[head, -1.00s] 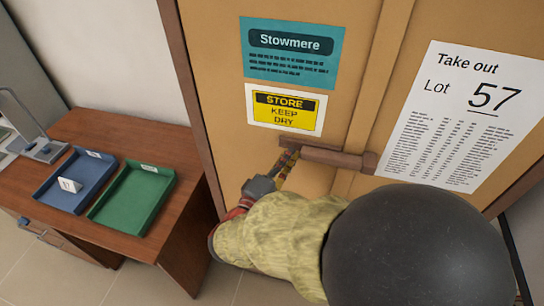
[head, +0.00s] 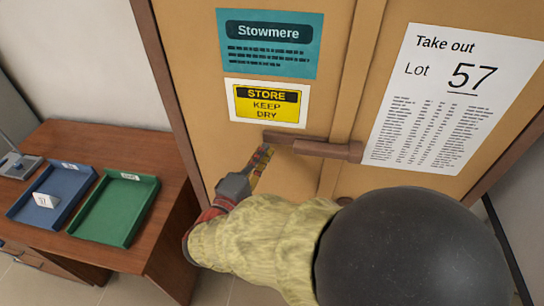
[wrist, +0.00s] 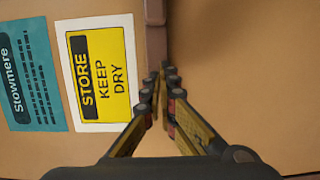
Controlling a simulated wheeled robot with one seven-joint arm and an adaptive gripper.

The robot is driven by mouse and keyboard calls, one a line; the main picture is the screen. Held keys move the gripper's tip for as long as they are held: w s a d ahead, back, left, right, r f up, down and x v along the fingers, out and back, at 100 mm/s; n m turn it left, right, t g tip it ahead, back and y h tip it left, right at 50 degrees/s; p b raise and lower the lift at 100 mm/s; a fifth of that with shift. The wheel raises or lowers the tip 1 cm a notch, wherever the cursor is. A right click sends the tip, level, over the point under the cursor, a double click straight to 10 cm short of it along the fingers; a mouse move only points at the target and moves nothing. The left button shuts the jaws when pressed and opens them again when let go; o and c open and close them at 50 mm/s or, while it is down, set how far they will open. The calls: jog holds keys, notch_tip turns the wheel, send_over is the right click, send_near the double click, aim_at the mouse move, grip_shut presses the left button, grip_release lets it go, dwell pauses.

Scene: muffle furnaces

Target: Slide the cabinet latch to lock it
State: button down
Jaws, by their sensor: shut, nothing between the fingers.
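The cabinet latch (head: 328,149) is a brown horizontal bar across the seam of the tan cabinet doors (head: 202,50). A thicker brown piece is on its right and a thinner flat end on its left, below the yellow sign. My gripper (head: 266,150) is shut and empty, its fingertips at the latch's left end. In the wrist view my gripper (wrist: 160,78) points at the door, with the latch (wrist: 155,42) just beyond its fingertips. I cannot tell whether they touch it. My arm hides the lower doors in the head view.
A teal Stowmere sign (head: 270,62), a yellow STORE KEEP DRY sign (head: 267,93) and a white Lot 57 sheet (head: 450,130) are on the doors. A wooden desk (head: 90,140) at the left holds a blue tray (head: 75,194) and a green tray (head: 145,201).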

jog(key=v, duration=0.9)
jog(key=shift+d, duration=0.15)
